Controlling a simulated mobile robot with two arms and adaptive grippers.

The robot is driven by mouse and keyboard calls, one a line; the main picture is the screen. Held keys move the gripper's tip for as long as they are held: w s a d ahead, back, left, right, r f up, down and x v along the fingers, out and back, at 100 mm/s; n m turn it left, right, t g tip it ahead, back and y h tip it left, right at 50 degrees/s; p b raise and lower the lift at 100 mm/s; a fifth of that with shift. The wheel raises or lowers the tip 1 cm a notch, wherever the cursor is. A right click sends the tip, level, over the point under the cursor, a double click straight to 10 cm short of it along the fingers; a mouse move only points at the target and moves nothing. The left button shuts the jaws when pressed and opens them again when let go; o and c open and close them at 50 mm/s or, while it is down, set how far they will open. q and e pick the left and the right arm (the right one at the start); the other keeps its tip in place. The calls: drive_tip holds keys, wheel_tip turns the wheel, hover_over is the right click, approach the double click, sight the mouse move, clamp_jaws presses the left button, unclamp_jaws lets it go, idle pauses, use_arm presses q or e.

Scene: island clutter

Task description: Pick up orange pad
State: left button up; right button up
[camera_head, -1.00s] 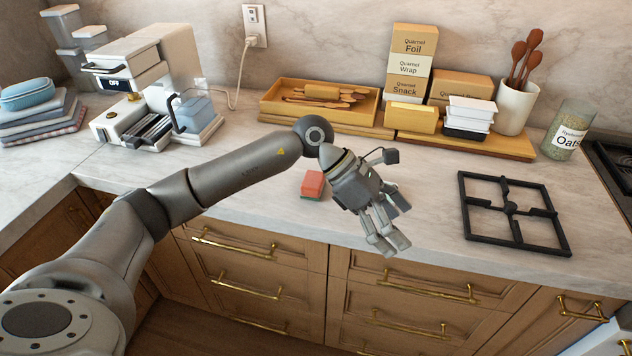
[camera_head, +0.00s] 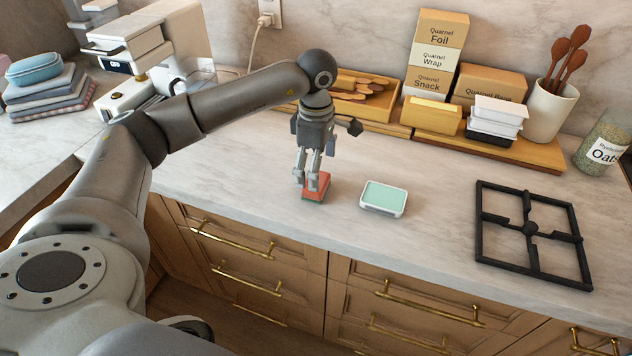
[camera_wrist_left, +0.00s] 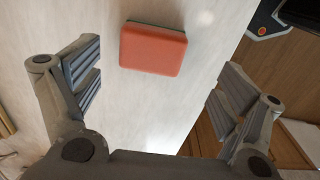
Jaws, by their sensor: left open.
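The orange pad (camera_head: 320,185) is a small orange-red block with a dark green underside. It lies flat on the marble counter near the front edge. My left gripper (camera_head: 306,181) points down just above it and partly covers it in the head view. In the left wrist view the pad (camera_wrist_left: 153,48) shows between and beyond the two spread fingers of my left gripper (camera_wrist_left: 160,88), touching neither. The left gripper is open and empty. My right gripper is not in view.
A white dish with a mint-green top (camera_head: 383,197) sits right of the pad. A black burner grate (camera_head: 531,229) lies farther right. Behind stand a wooden tray (camera_head: 378,108), boxes (camera_head: 435,55) and stacked containers (camera_head: 495,118). The counter between the pad and the back is clear.

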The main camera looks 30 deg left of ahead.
use_arm(q)
drive_tip(key=shift+w+f+p, duration=0.3)
drive_tip(key=shift+f+p, duration=0.1)
drive_tip(key=shift+f, duration=0.4)
drive_tip(key=f, duration=0.1)
drive_tip(key=f+p, duration=0.1)
drive_tip(key=f, duration=0.1)
drive_tip(key=shift+a+f, duration=0.25)
drive_tip(key=shift+f+p, duration=0.3)
drive_tip(key=shift+w+f, duration=0.15)
drive_tip(key=c, duration=0.8)
drive_tip(key=shift+c, duration=0.7)
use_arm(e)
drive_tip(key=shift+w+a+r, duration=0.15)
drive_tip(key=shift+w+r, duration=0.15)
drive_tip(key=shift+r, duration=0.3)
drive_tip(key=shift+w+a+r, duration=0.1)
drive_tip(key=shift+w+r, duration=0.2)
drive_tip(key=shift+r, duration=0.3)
